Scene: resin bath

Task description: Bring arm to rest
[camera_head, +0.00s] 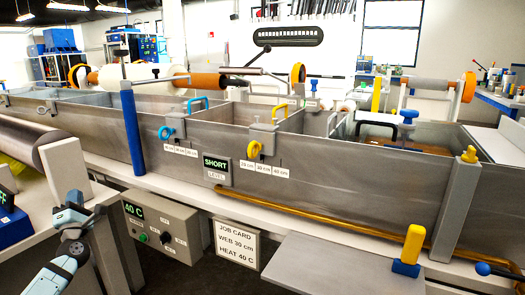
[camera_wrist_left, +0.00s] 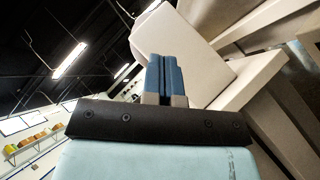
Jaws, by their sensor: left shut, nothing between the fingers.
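My left gripper (camera_head: 75,198) is at the lower left of the head view, beside a pale grey block-shaped support and in front of the bath. In the left wrist view its two blue fingers (camera_wrist_left: 164,78) are together with nothing between them. They point up toward a pale slab (camera_wrist_left: 185,55); I cannot tell whether they touch it. My right gripper is not in view.
The long metal resin bath (camera_head: 330,190) crosses the head view, with blue and yellow handles along it. A control box (camera_head: 165,232) and a job card (camera_head: 236,245) hang below. A grey panel (camera_head: 340,272) juts out at the front.

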